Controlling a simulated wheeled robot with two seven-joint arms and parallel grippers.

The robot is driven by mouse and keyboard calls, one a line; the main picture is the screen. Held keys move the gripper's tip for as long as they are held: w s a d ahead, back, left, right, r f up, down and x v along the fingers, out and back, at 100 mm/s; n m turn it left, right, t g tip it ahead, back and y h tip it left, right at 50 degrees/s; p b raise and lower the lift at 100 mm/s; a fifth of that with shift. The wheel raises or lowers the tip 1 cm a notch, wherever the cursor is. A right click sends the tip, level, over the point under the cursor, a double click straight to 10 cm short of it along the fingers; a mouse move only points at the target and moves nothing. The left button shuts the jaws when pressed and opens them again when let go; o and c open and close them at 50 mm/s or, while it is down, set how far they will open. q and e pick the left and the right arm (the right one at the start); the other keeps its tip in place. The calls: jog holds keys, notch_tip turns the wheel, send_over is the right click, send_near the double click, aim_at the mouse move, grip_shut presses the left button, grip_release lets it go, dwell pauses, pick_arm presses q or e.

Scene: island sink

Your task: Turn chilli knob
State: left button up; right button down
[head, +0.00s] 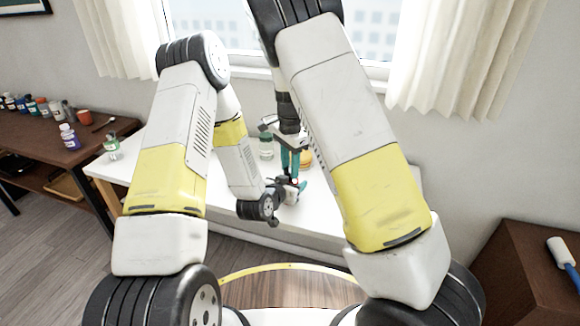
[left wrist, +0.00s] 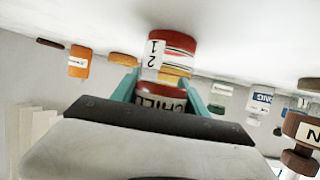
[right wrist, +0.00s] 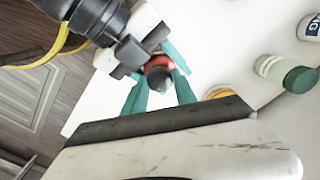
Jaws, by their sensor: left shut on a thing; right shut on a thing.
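The chilli grinder has a red and white body with a printed label, seen in the left wrist view (left wrist: 160,92). Its dark knob (right wrist: 160,79) above a red collar shows in the right wrist view. My left gripper (head: 290,192) comes in low from the side and is shut on the grinder body; its teal fingers (left wrist: 160,88) flank the label. My right gripper (head: 294,172) points down from above, its teal fingers shut on the knob (right wrist: 160,82). The grinder is mostly hidden in the head view.
A white table (head: 225,160) lies under the grippers. A green-capped jar (right wrist: 287,73) and a yellow-orange jar (head: 306,157) stand close by. A brown table (head: 60,145) with several bottles is at left.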

jog(key=shift+m, duration=1.2)
jog(key=c, duration=1)
grip_release()
jog(key=shift+o, duration=0.2)
notch_tip(320, 180, up, 12)
